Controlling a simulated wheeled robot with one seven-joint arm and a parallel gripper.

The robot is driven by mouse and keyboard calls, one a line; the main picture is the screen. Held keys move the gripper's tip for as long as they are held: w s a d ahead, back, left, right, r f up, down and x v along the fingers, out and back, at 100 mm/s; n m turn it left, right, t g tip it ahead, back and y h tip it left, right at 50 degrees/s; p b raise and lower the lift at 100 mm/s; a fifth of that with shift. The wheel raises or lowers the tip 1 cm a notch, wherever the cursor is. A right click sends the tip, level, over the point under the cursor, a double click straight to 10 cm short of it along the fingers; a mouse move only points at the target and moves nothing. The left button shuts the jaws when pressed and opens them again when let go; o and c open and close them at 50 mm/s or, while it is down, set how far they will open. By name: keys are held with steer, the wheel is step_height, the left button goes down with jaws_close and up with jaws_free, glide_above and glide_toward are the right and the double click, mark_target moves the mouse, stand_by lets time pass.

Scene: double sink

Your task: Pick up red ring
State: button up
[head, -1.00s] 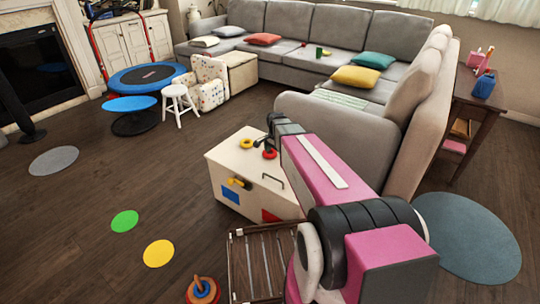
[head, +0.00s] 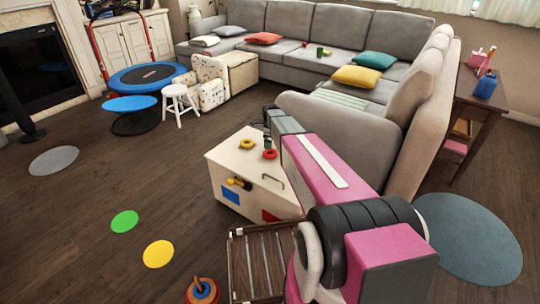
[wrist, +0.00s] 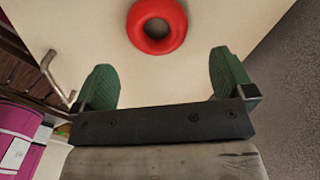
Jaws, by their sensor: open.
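The red ring (head: 270,155) lies flat on the top of a cream-coloured box (head: 226,158). In the wrist view the red ring (wrist: 158,47) is at the top centre, just beyond the fingertips and roughly centred between them. My gripper (wrist: 163,75) is open, with its two green fingers spread wide and nothing between them. In the head view my gripper (head: 267,135) is above the box, with a green finger close to the ring. The arm hides part of the box top and the other finger is hard to make out.
A yellow ring (head: 246,144) lies on the box, left of the red one. A slatted wooden rack (head: 262,262) and a ring stacker (head: 203,291) stand nearer. The grey sofa (head: 340,125) is right behind.

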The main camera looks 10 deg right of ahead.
mark_target(270, 152)
steer(key=f, duration=0.7)
steer(key=shift+s+a+f, duration=0.1)
steer(key=shift+s+f, duration=0.1)
steer(key=shift+f, duration=0.2)
steer(key=c, duration=0.7)
